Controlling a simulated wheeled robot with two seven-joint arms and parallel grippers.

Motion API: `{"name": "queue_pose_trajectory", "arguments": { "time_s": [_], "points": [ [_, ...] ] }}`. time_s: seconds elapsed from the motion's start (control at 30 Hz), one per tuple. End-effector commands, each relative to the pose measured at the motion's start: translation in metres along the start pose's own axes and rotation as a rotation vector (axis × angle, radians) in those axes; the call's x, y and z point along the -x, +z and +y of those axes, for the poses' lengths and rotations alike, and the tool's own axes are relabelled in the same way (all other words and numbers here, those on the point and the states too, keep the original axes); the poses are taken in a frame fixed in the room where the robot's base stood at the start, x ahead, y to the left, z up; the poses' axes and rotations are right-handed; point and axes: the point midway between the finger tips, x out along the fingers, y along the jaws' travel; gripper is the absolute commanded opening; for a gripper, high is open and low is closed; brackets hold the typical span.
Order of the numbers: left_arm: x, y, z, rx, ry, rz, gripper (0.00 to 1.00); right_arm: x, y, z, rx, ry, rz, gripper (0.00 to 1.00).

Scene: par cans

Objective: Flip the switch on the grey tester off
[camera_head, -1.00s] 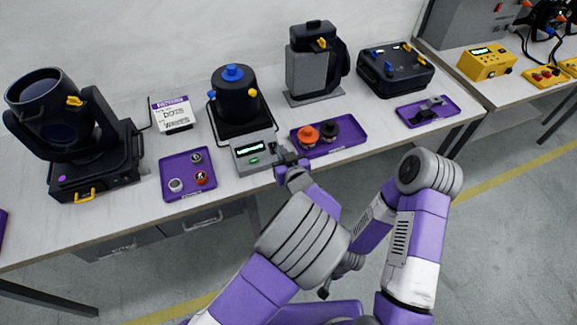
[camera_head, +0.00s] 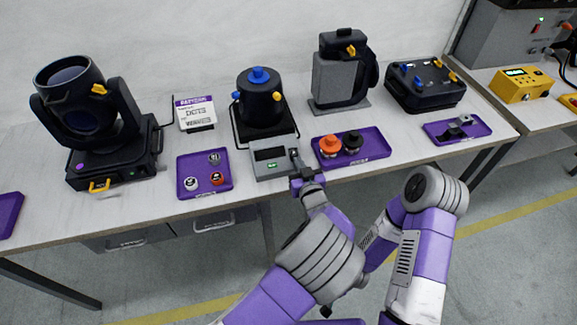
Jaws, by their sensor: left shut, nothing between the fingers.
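The grey tester (camera_head: 268,171) sits at the front edge of the bench, in front of the black can-shaped lamp. Its display (camera_head: 268,153) is dark, and a small green patch shows on its front. My left gripper (camera_head: 297,162) is shut and empty at the tester's right end. Its tips are at or very near the switch area, which they largely hide, so I cannot tell the lever's position or whether they touch it. My right gripper is out of view; only parts of that arm show.
A purple tray (camera_head: 356,160) with an orange and a black knob lies close right of the gripper. Another purple tray (camera_head: 205,190) with several small parts lies left. The black lamp (camera_head: 262,103) stands behind the tester.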

Motion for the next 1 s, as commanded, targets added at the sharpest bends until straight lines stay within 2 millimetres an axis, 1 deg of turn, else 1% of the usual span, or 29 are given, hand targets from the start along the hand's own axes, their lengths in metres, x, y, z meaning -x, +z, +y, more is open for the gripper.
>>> {"name": "queue_pose_trajectory", "arguments": {
  "time_s": [0.27, 0.37, 0.47, 0.57, 0.6, 0.63, 0.8, 0.9, 1.0],
  "points": [
    [0.002, -0.004, 0.000, 0.002, -0.001, -0.006, 0.00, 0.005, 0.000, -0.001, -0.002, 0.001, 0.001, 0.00],
    [0.006, -0.011, -0.001, 0.002, -0.002, -0.007, 0.00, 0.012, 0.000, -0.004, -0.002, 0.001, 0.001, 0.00],
    [0.016, -0.021, 0.000, 0.003, -0.002, -0.006, 0.00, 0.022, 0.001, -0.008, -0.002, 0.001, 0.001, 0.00],
    [0.028, -0.034, 0.001, 0.003, -0.001, -0.006, 0.00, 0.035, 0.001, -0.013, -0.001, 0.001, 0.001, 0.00],
    [0.039, -0.028, 0.002, 0.000, 0.002, -0.007, 0.00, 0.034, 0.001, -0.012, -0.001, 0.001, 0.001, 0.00],
    [0.047, -0.025, 0.002, 0.000, 0.002, -0.008, 0.00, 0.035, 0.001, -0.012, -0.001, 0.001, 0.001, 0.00],
    [0.085, -0.017, 0.002, -0.001, 0.001, -0.007, 0.00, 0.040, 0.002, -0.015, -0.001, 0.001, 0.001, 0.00],
    [0.102, -0.013, 0.001, 0.000, 0.001, -0.006, 0.00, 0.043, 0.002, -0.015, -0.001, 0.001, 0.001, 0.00],
    [0.114, -0.011, 0.002, 0.002, 0.000, -0.006, 0.00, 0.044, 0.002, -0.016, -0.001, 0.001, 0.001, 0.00]
  ]
}}
